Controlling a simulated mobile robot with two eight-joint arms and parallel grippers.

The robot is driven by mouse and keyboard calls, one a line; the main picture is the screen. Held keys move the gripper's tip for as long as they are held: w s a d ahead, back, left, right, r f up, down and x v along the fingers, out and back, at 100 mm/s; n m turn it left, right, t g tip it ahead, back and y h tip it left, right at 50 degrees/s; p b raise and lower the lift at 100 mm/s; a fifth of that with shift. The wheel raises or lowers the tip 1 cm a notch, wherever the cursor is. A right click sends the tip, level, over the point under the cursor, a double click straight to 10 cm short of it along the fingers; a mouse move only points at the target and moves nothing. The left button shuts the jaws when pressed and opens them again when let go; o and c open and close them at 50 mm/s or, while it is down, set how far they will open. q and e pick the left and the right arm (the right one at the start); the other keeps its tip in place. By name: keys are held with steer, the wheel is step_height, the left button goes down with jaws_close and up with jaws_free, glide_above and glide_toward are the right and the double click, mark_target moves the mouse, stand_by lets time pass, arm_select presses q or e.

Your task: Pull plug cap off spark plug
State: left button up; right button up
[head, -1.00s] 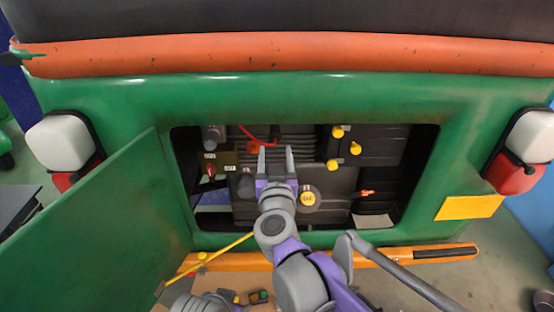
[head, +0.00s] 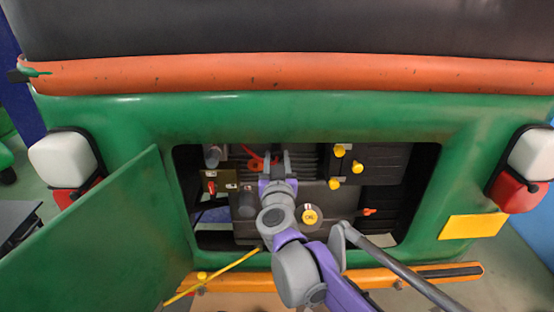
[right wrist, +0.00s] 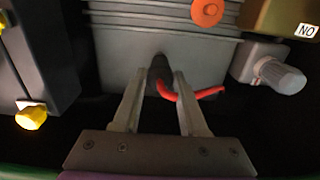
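My right gripper (head: 277,157) reaches into the open engine bay and is open. In the right wrist view its two fingers (right wrist: 159,82) stand apart, one on each side of a dark, round plug cap (right wrist: 158,68). A red lead (right wrist: 190,94) runs from beside the cap to the right, close to the right finger. I cannot tell whether either finger touches the cap. The spark plug under the cap is hidden. In the head view the gripper covers the cap. My left gripper is not in view.
The green hatch door (head: 95,235) hangs open at left. Yellow caps (head: 340,151) and a yellow oil cap (head: 310,215) lie right of my gripper. An orange-red knob (right wrist: 207,12) and a grey knob (right wrist: 280,76) are close by in the wrist view. A yellow rod (head: 215,275) crosses the lower left.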

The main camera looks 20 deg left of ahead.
mark_target(277, 158)
jaws_close()
steer(key=shift+s, duration=0.1)
steer(key=shift+s+d+f, duration=0.1)
steer(key=shift+s+d, duration=0.05)
steer(key=shift+s, duration=0.25)
steer(key=shift+b+v, duration=0.75)
steer(key=shift+v, duration=0.8)
